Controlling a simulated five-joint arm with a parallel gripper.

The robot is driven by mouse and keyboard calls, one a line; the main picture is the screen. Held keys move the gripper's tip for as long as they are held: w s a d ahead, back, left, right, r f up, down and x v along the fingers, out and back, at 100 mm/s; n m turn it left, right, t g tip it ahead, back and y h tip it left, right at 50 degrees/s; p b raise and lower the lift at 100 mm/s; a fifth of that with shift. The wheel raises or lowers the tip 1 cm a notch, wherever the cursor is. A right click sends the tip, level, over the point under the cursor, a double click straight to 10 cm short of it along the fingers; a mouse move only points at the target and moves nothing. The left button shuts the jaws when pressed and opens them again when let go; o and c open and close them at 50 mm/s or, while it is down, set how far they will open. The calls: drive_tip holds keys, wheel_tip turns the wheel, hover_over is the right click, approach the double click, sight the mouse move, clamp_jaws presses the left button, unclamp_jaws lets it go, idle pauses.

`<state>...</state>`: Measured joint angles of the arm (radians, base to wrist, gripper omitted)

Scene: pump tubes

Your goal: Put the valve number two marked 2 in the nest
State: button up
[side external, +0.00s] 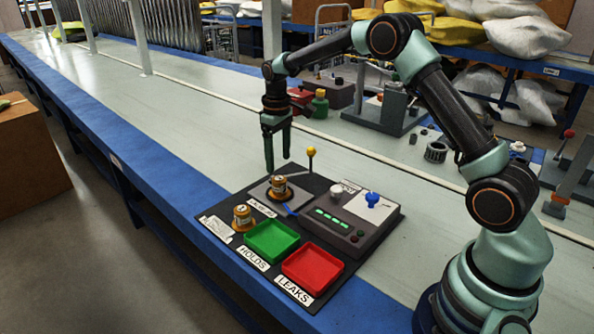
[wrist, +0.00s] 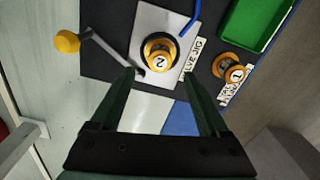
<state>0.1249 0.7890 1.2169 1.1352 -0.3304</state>
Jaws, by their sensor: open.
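The valve marked 2 (wrist: 160,62), brass-orange with a white numbered top, stands upright on the grey plate of the valve jig (wrist: 147,18). A dark ring shows around its base, so it looks seated in the nest; its exact depth cannot be told. In the side view the valve (side external: 278,185) stands below my gripper (side external: 277,164). My gripper is open and empty, its fingertips above the plate and apart from the valve. In the wrist view my gripper (wrist: 160,73) has its fingers either side of the valve's near edge. The valve marked 1 (wrist: 230,68) stands apart on the dark mat.
A lever with a yellow knob (side external: 311,152) rises beside the jig. A green tray (side external: 271,241) and a red tray (side external: 312,268) lie in front. A grey control box (side external: 345,215) with a blue knob (side external: 372,198) is to the right. The bench left of the mat is clear.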

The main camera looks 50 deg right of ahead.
sight(279, 178)
drive_tip(key=s+a+r+m+t, duration=0.1)
drive_tip(key=s+a+r, duration=0.1)
drive_tip(key=s+r, duration=0.45)
drive_tip(key=s+a+r+t, duration=0.2)
drive_tip(key=s+r, duration=0.1)
drive_tip(key=r, duration=0.6)
drive_tip(key=s+a+t, duration=0.1)
drive_tip(key=s, duration=0.6)
drive_tip(key=s+a+f+m+t, duration=0.1)
drive_tip(key=s, duration=0.6)
drive_tip(key=shift+a+f+t, duration=0.25)
drive_tip(key=shift+t, duration=0.05)
